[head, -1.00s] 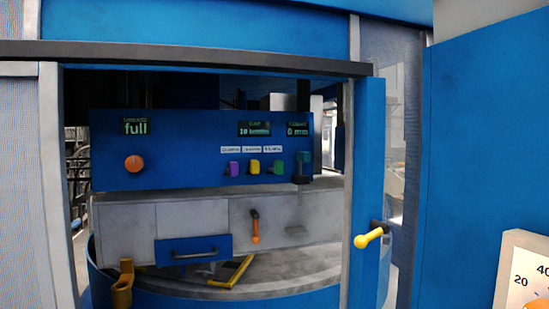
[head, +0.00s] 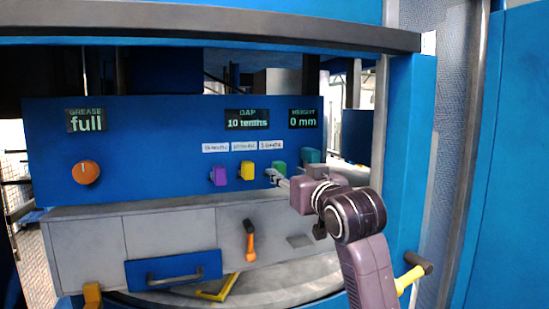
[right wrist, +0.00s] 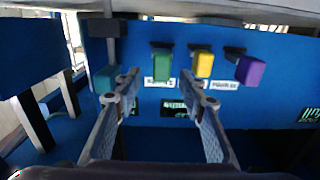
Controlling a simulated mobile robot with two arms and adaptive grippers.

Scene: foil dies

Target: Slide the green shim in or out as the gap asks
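The green shim (head: 279,167) sticks out of the blue panel, right of the yellow shim (head: 247,170) and the purple shim (head: 219,176). My right gripper (head: 273,177) is at the green shim, its fingertips close in front of it. In the right wrist view, which is upside down, the fingers are apart and the green shim (right wrist: 162,67) shows between their tips. I cannot tell whether they touch it. The gap display (head: 247,121) reads 10 tenths. My left gripper is not in view.
A teal block (head: 311,156) sits right of the green shim; it also shows near a fingertip in the wrist view (right wrist: 106,78). The height display (head: 303,119) reads 0 mm and the grease display (head: 86,121) full. An orange knob (head: 86,172) and orange-handled lever (head: 250,245) are nearby.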

